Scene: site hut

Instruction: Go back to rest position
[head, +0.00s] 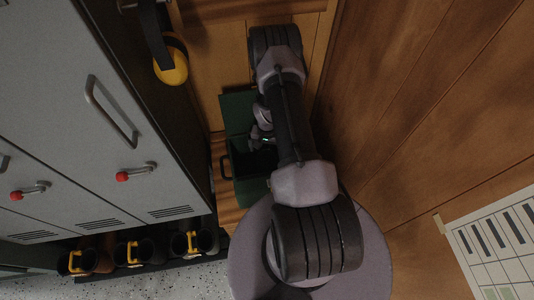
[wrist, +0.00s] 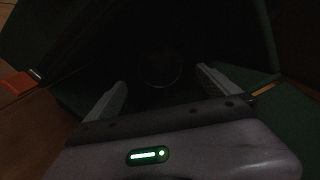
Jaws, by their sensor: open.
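My gripper (head: 257,142) is at a dark green box (head: 239,108), partly hidden behind my own arm in the head view. In the wrist view my gripper (wrist: 162,90) has its two grey fingers well apart, with nothing between them that I can make out. The fingers point into the dark inside of the green box (wrist: 288,122). A faint round outline (wrist: 160,70) shows ahead of the fingers, too dark to identify.
Grey lockers (head: 60,110) with red-knobbed handles stand at left. Several boots (head: 135,252) sit below them. A yellow round item (head: 171,66) hangs by a dark strap at top left. A wooden wall (head: 420,110) closes the right side, with a paper chart (head: 497,245).

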